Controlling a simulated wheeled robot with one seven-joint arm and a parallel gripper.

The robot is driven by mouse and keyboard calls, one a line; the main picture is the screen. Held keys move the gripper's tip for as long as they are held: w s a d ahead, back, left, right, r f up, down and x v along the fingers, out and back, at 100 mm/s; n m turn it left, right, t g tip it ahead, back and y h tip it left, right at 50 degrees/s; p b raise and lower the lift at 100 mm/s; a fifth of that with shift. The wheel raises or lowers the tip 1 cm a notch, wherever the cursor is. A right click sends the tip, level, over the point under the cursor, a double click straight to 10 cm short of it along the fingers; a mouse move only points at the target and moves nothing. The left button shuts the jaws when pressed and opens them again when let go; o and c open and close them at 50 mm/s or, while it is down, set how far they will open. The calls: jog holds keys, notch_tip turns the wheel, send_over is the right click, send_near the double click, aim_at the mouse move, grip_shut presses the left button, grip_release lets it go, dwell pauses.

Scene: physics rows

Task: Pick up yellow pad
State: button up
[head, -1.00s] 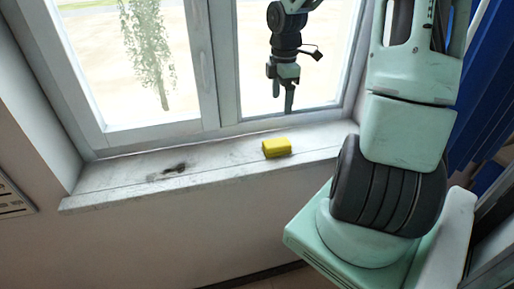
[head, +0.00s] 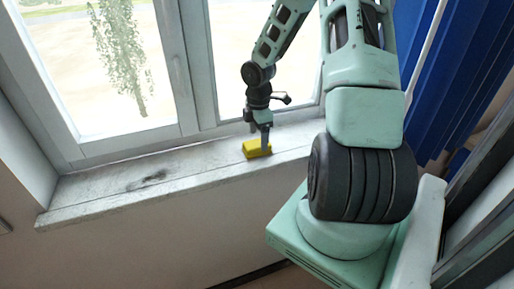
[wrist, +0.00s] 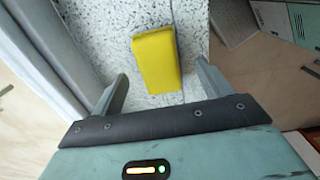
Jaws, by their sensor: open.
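The yellow pad (head: 254,149) is a small block lying on the window sill (head: 98,187). In the wrist view the yellow pad (wrist: 156,62) lies ahead of and between the lines of the two fingers. My gripper (head: 262,146) is over the pad in the head view, with a finger in front of the pad's right part. In the wrist view my gripper (wrist: 160,88) is open, with the fingers apart and nothing held. Whether a finger touches the pad cannot be told.
The window frame (head: 188,70) rises right behind the sill. A dark stain (head: 148,180) marks the sill to the left, which is otherwise clear there. Blue curtain-like material (head: 440,90) hangs at the right.

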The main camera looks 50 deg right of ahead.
aim_at(257, 143)
jog(key=f, duration=0.4)
jog(key=shift+w+a+f, duration=0.1)
jog(key=shift+w, duration=0.1)
jog(key=c, duration=1.1)
jog(key=shift+o, duration=0.2)
notch_tip(257, 143, up, 9)
jog(key=shift+f, duration=0.1)
jog(key=shift+r, duration=0.65)
jog(key=shift+o, duration=0.4)
